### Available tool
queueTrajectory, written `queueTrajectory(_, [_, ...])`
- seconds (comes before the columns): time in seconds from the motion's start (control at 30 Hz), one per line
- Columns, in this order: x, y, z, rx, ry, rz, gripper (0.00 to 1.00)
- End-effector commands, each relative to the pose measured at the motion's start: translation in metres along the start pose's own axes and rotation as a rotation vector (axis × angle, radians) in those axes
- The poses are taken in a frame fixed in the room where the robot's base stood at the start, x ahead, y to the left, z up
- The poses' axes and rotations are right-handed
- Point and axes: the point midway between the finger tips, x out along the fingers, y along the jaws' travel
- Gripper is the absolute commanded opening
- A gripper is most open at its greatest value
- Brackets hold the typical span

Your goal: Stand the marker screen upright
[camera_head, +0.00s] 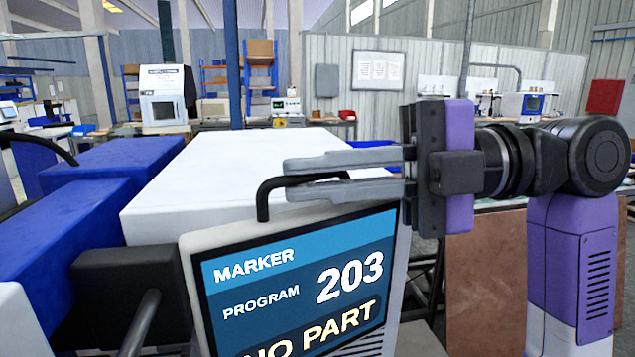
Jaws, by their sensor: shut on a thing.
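The marker screen (300,280) is a panel with a pale frame at the lower middle of the head view. It reads "MARKER", "PROGRAM 203" and "NO PART", and its text slopes up to the right. A bent black handle (264,199) rises from its top edge. My gripper (305,174) comes from the right, with its two grey fingers lying one above the other across the handle's upper bar. The fingers are shut on the handle. Part of the bar is hidden by the fingers, and the screen's lower edge is out of frame.
A white box-like housing (215,165) stands right behind the screen. Blue machine parts (60,240) and a black block with a grey rod (135,285) are at the left. A brown panel (485,275) is at the right. Benches and shelves stand far back.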

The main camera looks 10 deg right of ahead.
Motion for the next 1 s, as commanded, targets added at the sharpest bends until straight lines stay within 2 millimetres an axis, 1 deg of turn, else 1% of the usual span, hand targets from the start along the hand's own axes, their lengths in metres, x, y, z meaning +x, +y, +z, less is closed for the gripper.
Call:
queueTrajectory(0.07, [-0.001,-0.002,-0.002,0.0,0.003,-0.004,0.0])
queueTrajectory(0.1, [-0.001,-0.002,-0.002,0.0,0.004,-0.004,0.13])
queueTrajectory(0.13, [-0.001,-0.002,-0.002,0.0,0.004,-0.004,0.18])
queueTrajectory(0.4, [-0.001,-0.001,-0.001,0.0,0.003,-0.002,0.18])
queueTrajectory(0.5, [-0.004,-0.001,-0.001,0.0,0.002,-0.001,0.18])
queueTrajectory(0.63, [-0.02,-0.002,0.0,0.0,0.0,-0.002,0.18])
queueTrajectory(0.8, [-0.049,-0.002,0.0,0.0,0.0,0.0,0.18])
queueTrajectory(0.9, [-0.062,-0.002,0.0,0.0,0.001,-0.001,0.18])
queueTrajectory(1.0, [-0.073,-0.002,-0.001,0.0,0.001,-0.002,0.18])
